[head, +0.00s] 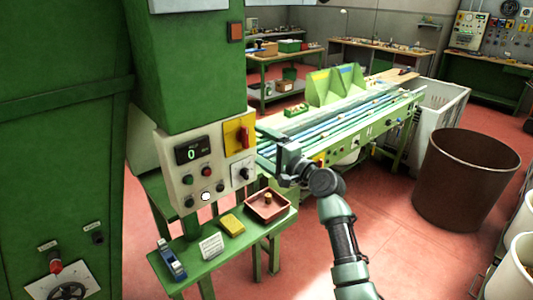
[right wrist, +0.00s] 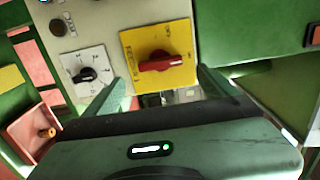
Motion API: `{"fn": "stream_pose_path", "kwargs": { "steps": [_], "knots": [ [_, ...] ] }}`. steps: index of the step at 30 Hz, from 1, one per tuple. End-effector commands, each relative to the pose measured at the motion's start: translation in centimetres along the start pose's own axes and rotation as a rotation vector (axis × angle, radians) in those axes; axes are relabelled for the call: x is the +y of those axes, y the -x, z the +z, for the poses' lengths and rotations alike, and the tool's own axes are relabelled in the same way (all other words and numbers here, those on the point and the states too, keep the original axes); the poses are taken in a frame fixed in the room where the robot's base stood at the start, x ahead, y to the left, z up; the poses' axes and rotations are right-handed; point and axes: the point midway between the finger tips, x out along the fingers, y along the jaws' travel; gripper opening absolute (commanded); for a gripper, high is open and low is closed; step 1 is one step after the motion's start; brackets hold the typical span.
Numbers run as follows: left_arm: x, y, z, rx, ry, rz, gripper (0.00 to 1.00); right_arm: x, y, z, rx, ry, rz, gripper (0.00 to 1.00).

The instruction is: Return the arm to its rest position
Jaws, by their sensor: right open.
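My right gripper (head: 268,149) is open and empty, in front of the right side of the grey control panel (head: 172,165). Its two fingers show apart in the right wrist view (right wrist: 162,97). Beyond them is a red rotary switch (right wrist: 165,62) on a yellow plate (right wrist: 184,36). The switch handle stands upright in the head view (head: 243,137), and a visible gap lies between it and the fingers. My right arm (head: 343,240) reaches up from the bottom of the head view. My left gripper is out of view.
A green conveyor machine (head: 375,132) stands behind my gripper. A brown bin (head: 462,180) stands right. Red floor is clear between.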

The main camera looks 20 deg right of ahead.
Motion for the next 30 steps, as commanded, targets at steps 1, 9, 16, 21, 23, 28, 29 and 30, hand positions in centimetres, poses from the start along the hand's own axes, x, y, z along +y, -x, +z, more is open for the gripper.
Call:
{"fn": "stream_pose_path", "kwargs": {
  "steps": [1, 9, 16, 21, 23, 28, 29, 30],
  "knots": [
    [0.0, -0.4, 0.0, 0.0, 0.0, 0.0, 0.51, 0.2, 0.7, -0.1, 0.001, 0.002, -0.001, 0.87],
    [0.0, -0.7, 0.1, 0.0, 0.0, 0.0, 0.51, 0.0, 2.0, 0.0, 0.0, 0.0, 0.0, 0.87],
    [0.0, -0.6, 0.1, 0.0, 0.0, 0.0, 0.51, 0.0, 2.0, 0.0, 0.0, 0.0, 0.0, 0.87],
    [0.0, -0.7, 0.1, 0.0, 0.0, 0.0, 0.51, 0.2, 2.0, 0.0, 0.001, 0.001, 0.003, 0.87],
    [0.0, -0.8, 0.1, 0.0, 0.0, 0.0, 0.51, 1.2, 1.9, -0.1, 0.004, 0.005, 0.017, 0.87],
    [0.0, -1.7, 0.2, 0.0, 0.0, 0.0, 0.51, 9.4, 1.7, -0.1, 0.031, 0.06, 0.137, 0.87],
    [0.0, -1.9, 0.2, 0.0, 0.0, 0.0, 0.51, 11.6, 1.8, -0.1, 0.037, 0.078, 0.17, 0.87],
    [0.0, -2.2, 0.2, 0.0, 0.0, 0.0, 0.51, 14.6, 2.1, -0.1, 0.043, 0.104, 0.216, 0.87]
  ]
}}
